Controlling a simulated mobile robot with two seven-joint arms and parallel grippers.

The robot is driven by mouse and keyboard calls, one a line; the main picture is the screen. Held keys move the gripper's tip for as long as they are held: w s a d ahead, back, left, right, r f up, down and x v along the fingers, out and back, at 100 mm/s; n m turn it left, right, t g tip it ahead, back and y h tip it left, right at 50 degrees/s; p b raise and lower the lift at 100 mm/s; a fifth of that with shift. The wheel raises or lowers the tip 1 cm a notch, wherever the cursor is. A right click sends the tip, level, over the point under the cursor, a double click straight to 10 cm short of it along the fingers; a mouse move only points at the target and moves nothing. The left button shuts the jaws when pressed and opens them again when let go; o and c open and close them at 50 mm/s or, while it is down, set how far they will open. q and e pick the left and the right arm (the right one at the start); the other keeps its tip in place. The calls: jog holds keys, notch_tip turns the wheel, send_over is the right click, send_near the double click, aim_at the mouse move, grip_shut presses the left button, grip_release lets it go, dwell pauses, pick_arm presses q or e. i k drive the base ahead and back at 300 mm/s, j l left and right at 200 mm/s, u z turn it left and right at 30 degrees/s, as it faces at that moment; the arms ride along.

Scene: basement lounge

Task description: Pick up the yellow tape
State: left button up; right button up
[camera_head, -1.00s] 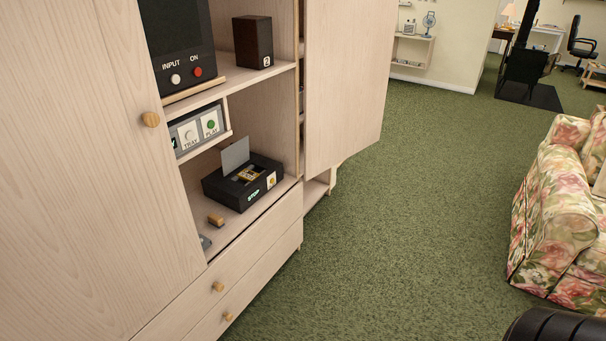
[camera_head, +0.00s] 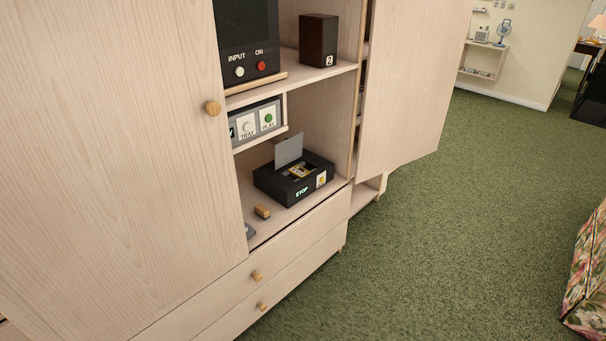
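A small yellow item (camera_head: 299,171), which looks like the yellow tape, sits in the open top of a black player (camera_head: 282,190). The player's grey lid (camera_head: 289,152) stands raised. The player has a green STOP label and a yellow button on its front. It stands on the lower shelf (camera_head: 262,232) of the pale wooden cabinet. Neither of my grippers is in view.
A small tan and dark item (camera_head: 262,212) lies left of the player. A closed cabinet door (camera_head: 110,130) is at left; an open door (camera_head: 412,85) sticks out at right. Drawers (camera_head: 290,275) are below. The green carpet (camera_head: 460,230) is clear; a floral sofa (camera_head: 588,275) is at right.

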aim_at(299, 172)
jog(key=i+l+u, duration=0.1)
jog(key=u, duration=0.6)
jog(key=i+l+u, duration=0.35)
jog(key=l, duration=0.2)
jog(key=i+l+u, duration=0.15)
jog(key=l, duration=0.15)
